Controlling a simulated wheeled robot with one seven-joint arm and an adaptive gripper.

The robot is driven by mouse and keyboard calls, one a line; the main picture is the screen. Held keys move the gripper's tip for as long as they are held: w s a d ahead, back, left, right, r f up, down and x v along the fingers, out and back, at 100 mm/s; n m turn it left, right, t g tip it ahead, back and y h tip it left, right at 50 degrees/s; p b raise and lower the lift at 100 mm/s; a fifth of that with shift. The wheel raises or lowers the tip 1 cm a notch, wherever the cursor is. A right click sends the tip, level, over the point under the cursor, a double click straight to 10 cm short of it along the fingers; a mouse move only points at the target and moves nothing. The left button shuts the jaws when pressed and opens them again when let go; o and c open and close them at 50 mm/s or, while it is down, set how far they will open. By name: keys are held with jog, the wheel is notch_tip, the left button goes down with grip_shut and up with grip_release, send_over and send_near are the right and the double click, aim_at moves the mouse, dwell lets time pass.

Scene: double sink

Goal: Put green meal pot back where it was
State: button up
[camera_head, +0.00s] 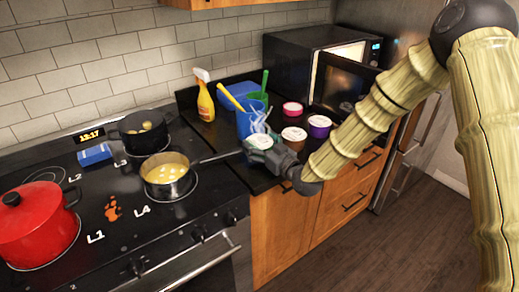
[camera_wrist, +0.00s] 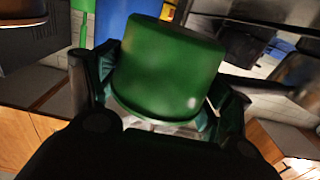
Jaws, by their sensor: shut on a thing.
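The green meal pot (camera_wrist: 170,65) fills the middle of the wrist view, between the fingers of my gripper (camera_wrist: 163,95), which is shut on it. In the head view, a white-topped pot (camera_head: 260,141) shows at my gripper (camera_head: 266,150), above the front part of the dark counter; its green side is mostly hidden there. Other meal pots stand on the counter to the right: a brown one (camera_head: 292,144) with a pale lid, a purple one (camera_head: 319,131) and a pink one (camera_head: 292,109).
A blue utensil cup (camera_head: 246,125) stands just behind my gripper. A yellow spray bottle (camera_head: 205,102) is at the back. A microwave (camera_head: 302,58) has its door open. The stove at left holds a red pot (camera_head: 35,232), a dark pot (camera_head: 143,140) and a saucepan (camera_head: 170,185) whose handle points toward my gripper.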

jog(key=shift+f+p, duration=0.35)
jog(key=shift+f, duration=1.05)
jog(key=shift+f, duration=0.2)
jog(key=o, duration=1.1)
jog(key=shift+s, duration=0.1)
jog(key=shift+r, duration=0.25)
jog(key=b+v, duration=0.2)
jog(key=v, duration=1)
jog(key=shift+f+b, duration=0.1)
jog(key=shift+b, duration=0.3)
